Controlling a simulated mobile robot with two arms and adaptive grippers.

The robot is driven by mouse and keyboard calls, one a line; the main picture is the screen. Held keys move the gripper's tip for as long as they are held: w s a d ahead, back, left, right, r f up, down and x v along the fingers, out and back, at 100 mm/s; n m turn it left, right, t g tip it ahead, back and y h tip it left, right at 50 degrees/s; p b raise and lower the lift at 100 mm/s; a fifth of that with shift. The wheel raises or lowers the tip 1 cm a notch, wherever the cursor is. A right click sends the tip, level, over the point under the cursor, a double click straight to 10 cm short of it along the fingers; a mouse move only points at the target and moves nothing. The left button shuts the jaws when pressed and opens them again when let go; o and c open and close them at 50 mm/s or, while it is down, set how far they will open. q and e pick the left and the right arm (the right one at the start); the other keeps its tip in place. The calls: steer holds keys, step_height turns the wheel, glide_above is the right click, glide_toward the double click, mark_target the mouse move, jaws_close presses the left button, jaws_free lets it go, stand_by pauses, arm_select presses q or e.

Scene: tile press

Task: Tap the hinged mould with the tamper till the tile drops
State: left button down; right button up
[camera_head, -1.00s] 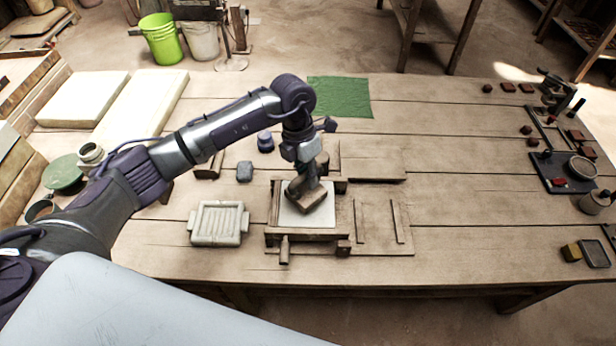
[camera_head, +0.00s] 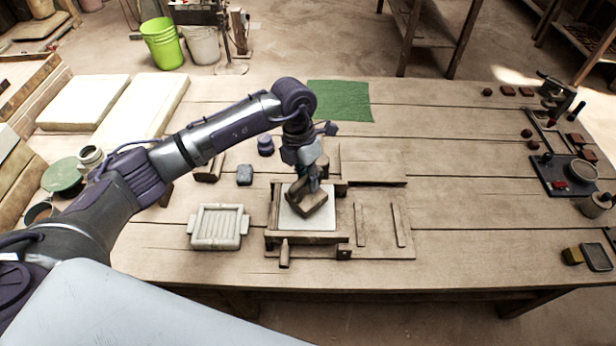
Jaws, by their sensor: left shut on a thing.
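My left gripper (camera_head: 312,180) points down and is shut on the tamper (camera_head: 309,203), a brown wooden block. The tamper is over the white slab (camera_head: 319,222) inside the wooden hinged mould (camera_head: 288,238); I cannot tell whether it touches the slab. The mould has a wooden frame and a handle (camera_head: 284,256) at its front. A flat wooden panel with two battens (camera_head: 380,240) lies to its right. The gripper and tamper hide part of the mould's back. My right gripper is not in view.
A pale ribbed plaster mould (camera_head: 217,228) lies left of the hinged mould. A grey block (camera_head: 244,174) and a dark blue jar (camera_head: 265,145) stand behind it. A green cloth (camera_head: 341,100) lies at the back. The right-centre table (camera_head: 470,190) is clear.

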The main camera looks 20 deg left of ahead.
arm_select(q)
step_height(320, 180, down, 3)
steer(key=shift+f+b, duration=0.15)
steer(key=shift+b, duration=0.65)
steer(key=shift+r+p, duration=0.45)
step_height(320, 180, up, 3)
steer(key=shift+w+p, duration=0.1)
steer(key=shift+p, duration=0.9)
steer(key=shift+a+r, duration=0.1)
steer(key=shift+r, duration=0.3)
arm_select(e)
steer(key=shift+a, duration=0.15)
